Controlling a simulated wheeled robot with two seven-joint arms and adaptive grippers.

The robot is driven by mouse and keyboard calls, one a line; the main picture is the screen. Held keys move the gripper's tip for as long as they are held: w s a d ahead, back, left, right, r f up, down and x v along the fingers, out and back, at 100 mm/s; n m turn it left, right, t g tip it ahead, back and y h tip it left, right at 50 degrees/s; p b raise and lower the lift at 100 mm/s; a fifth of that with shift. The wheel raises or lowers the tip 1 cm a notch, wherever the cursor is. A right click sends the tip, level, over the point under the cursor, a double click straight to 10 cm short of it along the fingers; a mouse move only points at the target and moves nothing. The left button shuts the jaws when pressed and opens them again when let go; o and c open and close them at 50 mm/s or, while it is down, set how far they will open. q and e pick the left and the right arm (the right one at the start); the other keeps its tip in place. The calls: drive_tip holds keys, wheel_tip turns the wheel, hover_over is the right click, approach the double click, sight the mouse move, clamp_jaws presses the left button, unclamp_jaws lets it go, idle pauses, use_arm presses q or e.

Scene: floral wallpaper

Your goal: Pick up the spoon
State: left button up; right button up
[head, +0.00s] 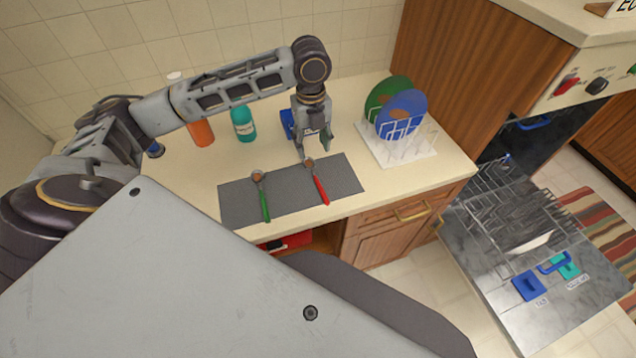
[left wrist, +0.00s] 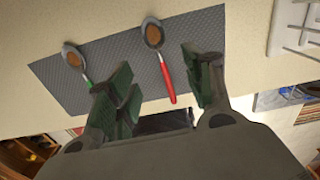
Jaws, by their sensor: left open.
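Two spoons lie on a dark grey mat (head: 290,192) on the counter. The red-handled spoon (head: 319,185) is on the right and the green-handled spoon (head: 263,198) is on the left. Both also show in the left wrist view, the red-handled one (left wrist: 168,80) and the green-handled one (left wrist: 75,60). My left gripper (head: 315,155) is open and empty, near the bowl end of the red-handled spoon. In the left wrist view its fingers (left wrist: 160,90) are spread, with the red handle between them in the picture. I cannot tell the height above the mat. My right gripper is not in view.
A white rack (head: 412,150) with a green plate (head: 378,98) and a blue plate (head: 402,115) stands right of the gripper. An orange bottle (head: 201,133), a teal bottle (head: 243,124) and a blue object (head: 288,124) stand behind the mat. An open dishwasher (head: 590,295) is at right.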

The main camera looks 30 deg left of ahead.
use_arm(q)
hover_over(311, 169)
drive_tip(key=shift+d+f, duration=0.15)
drive_tip(key=shift+f, duration=1)
drive_tip(key=shift+d+f, duration=0.15)
drive_tip(key=shift+f, duration=1)
drive_tip(key=shift+a+f, duration=0.15)
drive_tip(key=shift+f, duration=1.15)
drive_tip(key=shift+a+f, duration=0.1)
drive_tip(key=shift+f, duration=1.15)
drive_tip(key=shift+c, duration=0.2)
drive_tip(key=c, duration=0.9)
